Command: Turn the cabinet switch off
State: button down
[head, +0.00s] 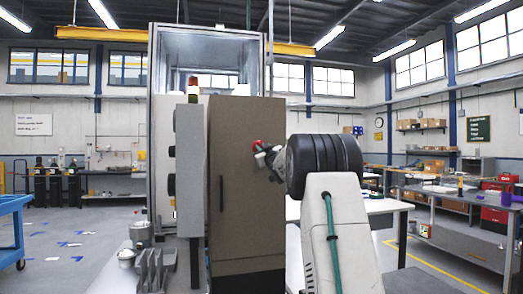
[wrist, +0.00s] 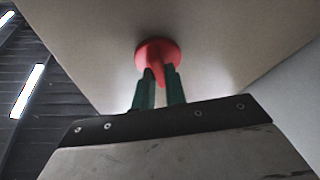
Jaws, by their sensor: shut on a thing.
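The cabinet (head: 245,225) is a tall brown box in the middle of the head view, with a dark vertical handle on its front. Its switch (head: 256,143) is red and sits high on the cabinet, near the right edge. In the wrist view the switch (wrist: 152,49) is a round red disc with a short red grip standing out from it. My gripper (head: 262,149) is at the switch; in the wrist view its two dark green fingers (wrist: 160,82) are shut on the red grip, one on each side. The fingertips hide part of the grip. I cannot tell the switch's setting.
A glass-walled machine enclosure (head: 210,50) stands behind the cabinet. Grey metal parts (head: 152,270) stand at the lower left. A blue cart (head: 12,228) is at the far left, and a grey workbench (head: 465,235) is at the right. Open floor lies at the left.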

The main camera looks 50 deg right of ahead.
jog(key=n+y, duration=0.2)
jog(key=n, duration=0.3)
jog(key=n+g+y, duration=0.1)
jog(key=n+y, duration=0.1)
jog(key=n, duration=0.3)
jog(key=n+g+y, duration=0.1)
jog(key=n, duration=0.4)
jog(key=shift+d+r+n+y, duration=0.1)
jog(key=shift+n+y, duration=0.3)
jog(key=shift+n+g, duration=0.3)
jog(key=shift+g, duration=0.1)
jog(key=c, duration=1.4)
grip_release()
jog(key=shift+c, duration=0.2)
jog(key=shift+s, duration=0.1)
jog(key=s+a, duration=0.1)
jog(key=s, duration=0.6)
jog(key=shift+s+a, duration=0.15)
jog(key=shift+s, duration=0.15)
